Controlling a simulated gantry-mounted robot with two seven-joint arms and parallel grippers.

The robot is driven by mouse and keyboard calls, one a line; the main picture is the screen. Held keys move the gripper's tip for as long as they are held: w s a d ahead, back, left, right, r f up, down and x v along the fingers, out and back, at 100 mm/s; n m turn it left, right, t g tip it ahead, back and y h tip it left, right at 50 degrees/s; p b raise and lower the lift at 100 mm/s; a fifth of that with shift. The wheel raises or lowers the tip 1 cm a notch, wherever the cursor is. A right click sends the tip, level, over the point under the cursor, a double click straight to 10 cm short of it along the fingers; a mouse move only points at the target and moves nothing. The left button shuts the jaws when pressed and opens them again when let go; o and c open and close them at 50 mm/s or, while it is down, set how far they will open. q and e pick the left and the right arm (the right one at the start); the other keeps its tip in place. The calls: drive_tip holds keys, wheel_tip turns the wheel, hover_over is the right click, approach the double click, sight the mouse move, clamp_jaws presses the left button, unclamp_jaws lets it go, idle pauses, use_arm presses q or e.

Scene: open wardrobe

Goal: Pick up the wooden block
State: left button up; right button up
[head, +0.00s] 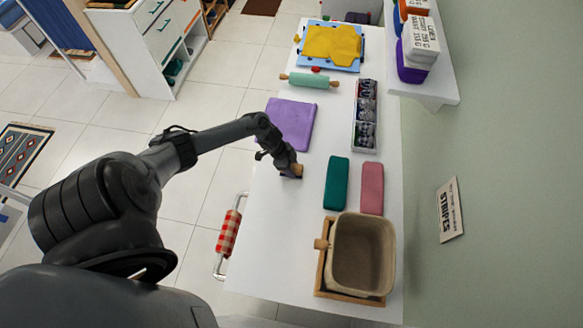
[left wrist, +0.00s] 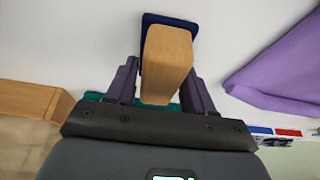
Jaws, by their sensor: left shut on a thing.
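The wooden block (left wrist: 168,60) is a tan upright piece with a dark blue part (left wrist: 152,20) showing at its far end in the left wrist view. In the head view a small part of the block (head: 298,170) shows at the tip of my left arm, over the white table. My left gripper (left wrist: 160,82) is shut on the block, with one finger on each side; it also shows in the head view (head: 291,171). I cannot tell whether the block touches the table. My right gripper is not in view.
A purple slab (head: 291,123) lies just beyond the gripper. Green (head: 337,183) and pink (head: 372,188) slabs lie to the right. A beige bin in a wooden tray (head: 322,270) stands nearer. A checked towel (head: 228,234) hangs at the left edge. The near left tabletop is bare.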

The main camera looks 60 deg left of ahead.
sight(297, 169)
use_arm(q)
drive_tip(key=r, duration=0.3)
drive_tip(key=d+r, duration=0.1)
drive_tip(key=r, duration=0.1)
drive_tip(key=shift+p, duration=0.4)
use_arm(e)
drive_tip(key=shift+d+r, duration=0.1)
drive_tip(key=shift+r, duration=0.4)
use_arm(q)
drive_tip(key=d+r, duration=0.6)
drive_tip(key=d, duration=0.4)
drive_tip(key=shift+s+d+p, duration=0.3)
drive_tip(key=shift+d+p, duration=0.05)
drive_tip(key=shift+p, duration=0.1)
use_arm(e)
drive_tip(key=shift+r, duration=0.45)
use_arm(q)
drive_tip(key=o, duration=0.4)
drive_tip(key=shift+c, duration=1)
